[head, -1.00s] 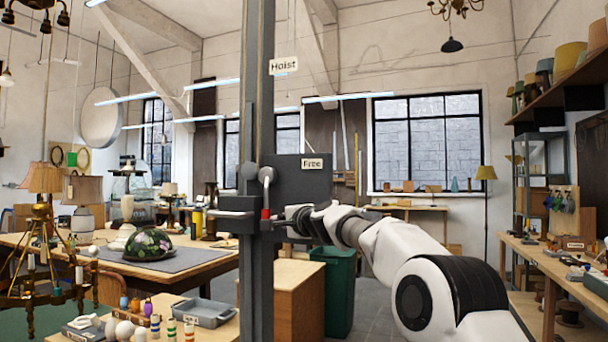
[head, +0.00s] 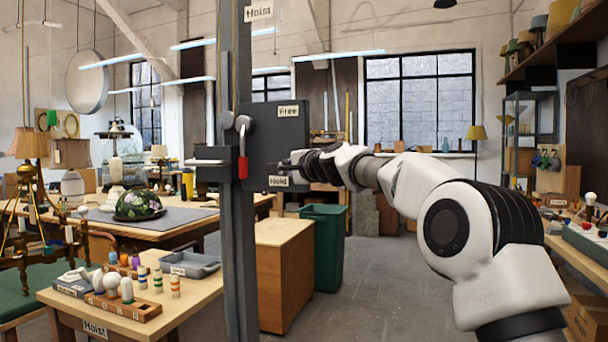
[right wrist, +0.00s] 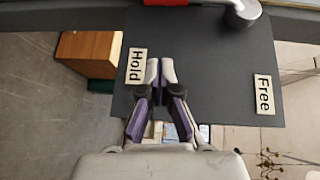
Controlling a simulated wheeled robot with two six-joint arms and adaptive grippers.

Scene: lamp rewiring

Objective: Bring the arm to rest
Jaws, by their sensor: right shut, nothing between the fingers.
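My right gripper (head: 288,168) is in front of the dark hoist plate (head: 262,143), and its fingers are partly hard to make out there. In the right wrist view the fingers (right wrist: 160,72) are closed together and empty, beside the Hold label (right wrist: 137,66). The hoist lever has a grey pivot (head: 243,122) and a red grip (head: 242,167). It hangs down, its grip about level with the Hold label (head: 279,181) and below the Free label (head: 288,111). The red grip (right wrist: 165,2) shows at the top edge of the wrist view, apart from my fingers. My left gripper is out of view.
A grey post (head: 238,265) carries the plate. A wooden cabinet (head: 286,260) and a green bin (head: 325,245) stand behind it. A small table (head: 190,306) with bulbs and a grey tray (head: 190,264) is at lower left. The floor right of the bin is clear.

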